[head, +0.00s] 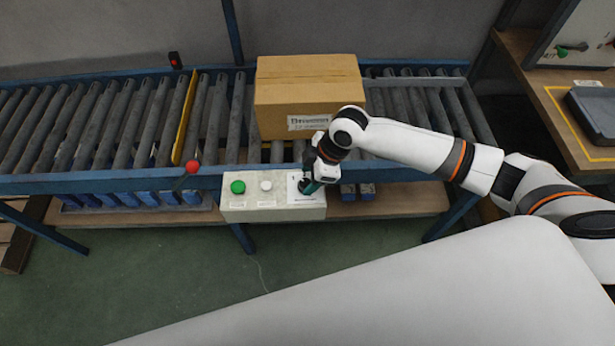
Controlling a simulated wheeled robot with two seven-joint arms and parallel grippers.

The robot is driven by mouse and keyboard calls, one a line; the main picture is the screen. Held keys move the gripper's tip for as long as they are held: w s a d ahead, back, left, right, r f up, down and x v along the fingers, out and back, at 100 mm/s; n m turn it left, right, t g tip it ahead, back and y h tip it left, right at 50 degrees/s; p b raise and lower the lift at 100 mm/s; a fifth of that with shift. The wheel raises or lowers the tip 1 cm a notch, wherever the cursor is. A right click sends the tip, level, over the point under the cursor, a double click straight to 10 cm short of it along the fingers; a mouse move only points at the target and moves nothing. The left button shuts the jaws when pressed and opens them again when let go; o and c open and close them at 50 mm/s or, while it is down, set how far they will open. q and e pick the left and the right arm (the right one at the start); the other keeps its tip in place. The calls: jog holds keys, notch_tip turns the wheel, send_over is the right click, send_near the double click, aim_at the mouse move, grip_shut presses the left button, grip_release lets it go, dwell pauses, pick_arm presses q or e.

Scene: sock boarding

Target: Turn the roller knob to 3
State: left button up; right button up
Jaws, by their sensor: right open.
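A pale control box (273,209) is mounted on the front of the roller conveyor. It carries a green button (238,187), a white button (266,185) and a white dial plate (304,195) at its right end. My right gripper (307,186) reaches down over the dial plate, with its jaws open. The roller knob is hidden behind the gripper, so I cannot tell its setting or whether the fingers touch it. My left gripper is not in view.
A cardboard box (308,92) sits on the rollers just behind my right gripper. A red-tipped lever (193,167) stands left of the control box. Blue bins (118,199) lie on the shelf below. A workbench (560,105) stands at the right.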

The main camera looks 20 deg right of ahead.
jog(key=shift+x, duration=0.8)
jog(key=c, duration=1)
jog(key=shift+o, duration=0.2)
jog(key=shift+s+r+m+p, duration=0.1)
jog(key=shift+r+m+p, duration=0.15)
jog(key=shift+p, duration=0.45)
jog(key=m+t+p, duration=0.1)
jog(key=m+p, duration=0.2)
jog(key=p, duration=0.1)
jog(key=m+t+h+p, duration=0.1)
jog(key=m+p, duration=0.2)
jog(key=p, duration=0.1)
jog(key=m+h+p, duration=0.1)
jog(key=m+p, duration=0.2)
jog(key=p, duration=0.1)
jog(key=shift+s+a+r+t, duration=0.1)
jog(key=shift+s+a+t, duration=0.05)
jog(key=shift+a+t, duration=0.2)
jog(key=m+p, duration=0.1)
jog(key=m, duration=0.1)
jog(key=m+h+p, duration=0.1)
jog(key=m, duration=0.1)
jog(key=shift+t+h, duration=0.25)
jog(key=shift+h, duration=0.05)
jog(key=shift+f+m+h+p, duration=0.25)
jog(key=shift+m+h+p, duration=0.35)
jog(key=shift+m, duration=0.55)
jog(key=shift+m+h+p, duration=0.3)
jog(key=shift+m, duration=0.8)
